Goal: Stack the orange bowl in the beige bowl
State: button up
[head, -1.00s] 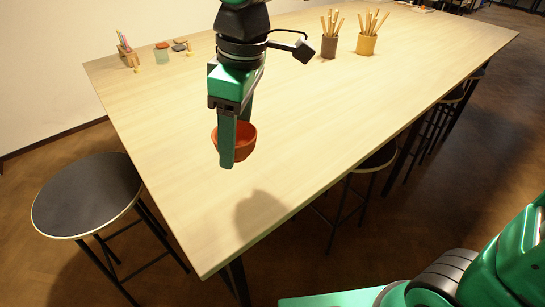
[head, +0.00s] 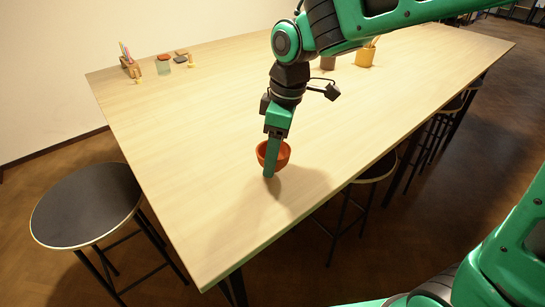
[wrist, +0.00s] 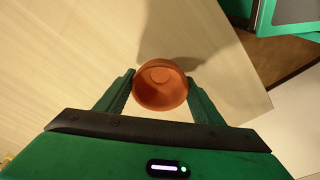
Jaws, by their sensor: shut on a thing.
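The orange bowl (head: 283,155) is between the fingers of my gripper (head: 270,170) in the head view, low over the near part of the table. I cannot tell whether its base touches the tabletop. In the wrist view the orange bowl (wrist: 160,92) sits between the two green fingers of my gripper (wrist: 160,80), which are shut on its sides. No beige bowl shows in either view; my arm covers part of the table.
The pale wooden table (head: 190,130) is largely clear around my gripper. A pencil holder (head: 130,67) and small pots stand at the far left. A yellow pot (head: 365,56) stands at the back, partly behind my arm. A black stool (head: 85,205) is left of the table.

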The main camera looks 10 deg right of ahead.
jog(key=shift+f, duration=0.95)
jog(key=shift+f, duration=0.15)
jog(key=o, duration=1.2)
notch_tip(320, 180, up, 11)
jog(key=d, duration=0.1)
jog(key=shift+s+d+f, duration=0.15)
jog(key=shift+s, duration=0.15)
